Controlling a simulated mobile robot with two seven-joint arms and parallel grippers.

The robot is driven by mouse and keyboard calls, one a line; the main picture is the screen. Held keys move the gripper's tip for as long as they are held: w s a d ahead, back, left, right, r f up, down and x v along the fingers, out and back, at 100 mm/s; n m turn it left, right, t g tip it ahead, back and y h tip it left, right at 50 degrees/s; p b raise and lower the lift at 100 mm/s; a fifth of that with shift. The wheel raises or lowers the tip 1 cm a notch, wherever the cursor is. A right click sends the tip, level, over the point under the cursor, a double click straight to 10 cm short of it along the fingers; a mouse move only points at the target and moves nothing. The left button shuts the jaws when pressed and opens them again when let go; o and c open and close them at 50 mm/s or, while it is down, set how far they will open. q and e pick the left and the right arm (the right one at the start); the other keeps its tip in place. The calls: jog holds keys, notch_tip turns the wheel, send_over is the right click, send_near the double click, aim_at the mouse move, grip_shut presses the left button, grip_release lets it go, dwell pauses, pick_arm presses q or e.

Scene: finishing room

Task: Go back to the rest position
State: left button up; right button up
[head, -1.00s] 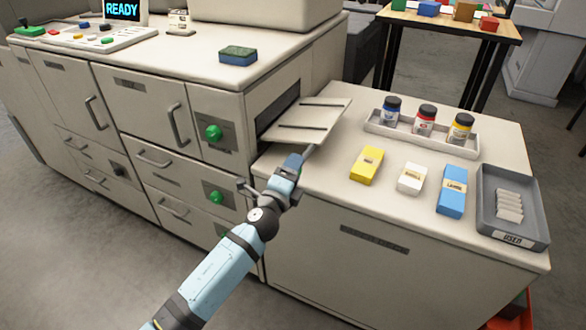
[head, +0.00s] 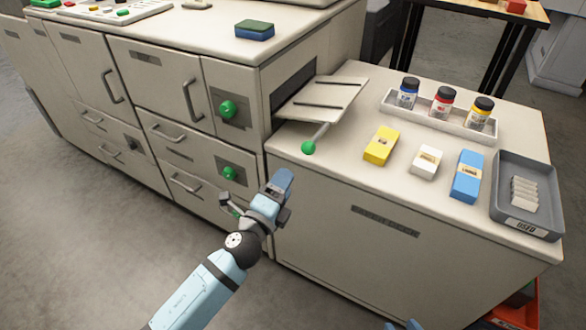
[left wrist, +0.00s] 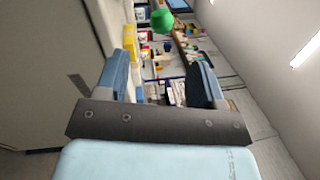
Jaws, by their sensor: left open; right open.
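My left gripper (head: 280,182) is open and empty, in front of the cabinet corner and below the green ball knob (head: 308,148). The knob ends a rod at the slotted pale plate (head: 322,98), which sticks out of the cabinet opening. In the left wrist view, the two blue fingers of my left gripper (left wrist: 166,76) stand apart with nothing held between them. The green knob (left wrist: 162,20) shows beyond the fingertips. Only the blue tips of my right gripper (head: 403,325) show at the bottom edge of the head view.
The counter (head: 440,110) holds a yellow block (head: 381,146), white block (head: 426,162), blue block (head: 467,175), paint jar rack (head: 437,121) and grey tray (head: 527,222). Cabinet handles and green knobs (head: 228,109) jut out at the left. The floor in front is clear.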

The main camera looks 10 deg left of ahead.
pick_arm(q)
jog(key=shift+s+a+f, duration=0.1)
jog(key=shift+s+a, duration=0.15)
jog(key=shift+s, duration=0.45)
pick_arm(e)
jog(key=shift+w+r, duration=0.1)
jog(key=shift+r, duration=0.2)
jog(key=shift+f, duration=0.2)
pick_arm(q)
jog(key=s+a+f+n+g+y, duration=0.1)
jog(key=s+a+f+n+g, duration=0.25)
jog(key=s+f+n, duration=0.5)
jog(key=s+a+f+n+g+y, duration=0.2)
jog(key=s+a+f+n+g, duration=0.3)
jog(key=s+n, duration=0.65)
notch_tip(320, 180, up, 15)
jog(key=s+p, duration=0.2)
jog(key=p, duration=2.1)
jog(key=shift+n+t+p, duration=0.35)
jog(key=shift+n, duration=0.05)
pick_arm(e)
notch_tip(320, 180, up, 16)
jog(key=s+d, duration=0.1)
jog(key=shift+s+d+r+h, duration=0.15)
jog(key=shift+s+d+h, duration=0.1)
jog(key=shift+d+h, duration=0.1)
